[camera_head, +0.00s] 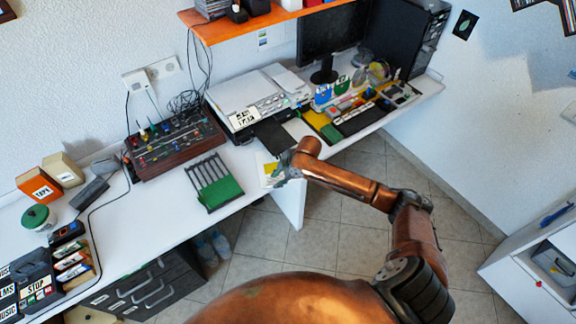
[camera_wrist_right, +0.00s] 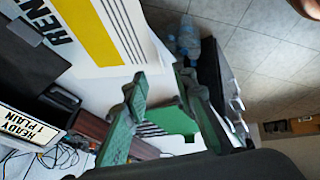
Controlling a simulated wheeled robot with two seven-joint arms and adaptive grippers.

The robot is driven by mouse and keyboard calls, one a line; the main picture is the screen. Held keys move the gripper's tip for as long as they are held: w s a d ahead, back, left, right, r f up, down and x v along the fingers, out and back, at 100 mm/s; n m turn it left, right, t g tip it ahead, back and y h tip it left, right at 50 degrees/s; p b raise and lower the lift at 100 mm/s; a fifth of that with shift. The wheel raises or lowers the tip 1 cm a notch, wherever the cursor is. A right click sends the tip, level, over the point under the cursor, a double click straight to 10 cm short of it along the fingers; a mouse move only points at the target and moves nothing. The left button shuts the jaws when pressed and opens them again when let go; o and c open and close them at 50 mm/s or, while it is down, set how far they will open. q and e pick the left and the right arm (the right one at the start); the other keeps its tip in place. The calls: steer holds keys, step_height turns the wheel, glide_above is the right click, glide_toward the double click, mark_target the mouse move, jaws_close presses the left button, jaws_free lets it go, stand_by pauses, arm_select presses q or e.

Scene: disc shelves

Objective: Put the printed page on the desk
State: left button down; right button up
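The printed page (camera_head: 268,168) is white with a yellow block, near the front edge of the white desk (camera_head: 150,212). It shows large in the right wrist view (camera_wrist_right: 98,38), with a yellow stripe, black lines and part of large lettering. My right gripper (camera_head: 281,178) is at the page's front side and hides part of it. In the wrist view its two green-grey fingers (camera_wrist_right: 160,73) stand apart, with the page's corner near the tips. I cannot tell whether they touch it, or whether the page lies flat. My left gripper is not in view.
A printer (camera_head: 240,92) with a dark tray (camera_head: 273,136) stands behind the page. A green and black slotted rack (camera_head: 214,182) lies to the left, a knobbed mixer box (camera_head: 172,145) behind it. Bare desk lies left of the rack. Bottles (camera_head: 212,246) stand on the floor.

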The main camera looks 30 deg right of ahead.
mark_target(273, 184)
steer(key=x, duration=0.4)
steer(key=shift+d+f+b, duration=0.1)
steer(key=shift+f+b, duration=0.25)
steer(key=shift+f, duration=0.05)
steer(key=shift+w+f, duration=0.2)
steer(key=shift+f, duration=0.25)
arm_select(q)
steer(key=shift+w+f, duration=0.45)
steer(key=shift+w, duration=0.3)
arm_select(e)
steer(key=shift+c, duration=0.5)
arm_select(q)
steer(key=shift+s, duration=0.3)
arm_select(e)
jaws_close()
